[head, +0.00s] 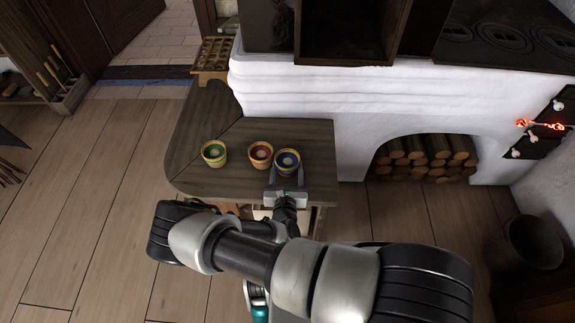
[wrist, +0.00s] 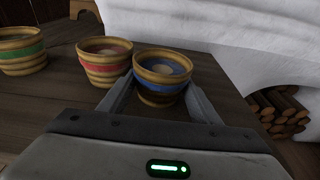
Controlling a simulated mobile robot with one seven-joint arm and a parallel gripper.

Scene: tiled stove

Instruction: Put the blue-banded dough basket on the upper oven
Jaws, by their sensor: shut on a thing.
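The blue-banded dough basket (head: 287,162) stands upright on the wooden bench at the right of a row of three baskets. It also shows in the wrist view (wrist: 162,75), with pale dough inside. My gripper (head: 287,178) reaches it from the near side and is shut on it, one finger on each side; the wrist view shows the two fingers (wrist: 160,100) too. The upper oven seems to be the dark opening (head: 345,30) above the white stove ledge at the top of the head view; its upper part is cut off.
A red-banded basket (head: 260,154) stands close to the left of the blue one, and a green-banded basket (head: 214,153) farther left. The white stove wall (head: 330,100) rises behind the bench (head: 240,187). Firewood (head: 425,158) fills an arch at the right.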

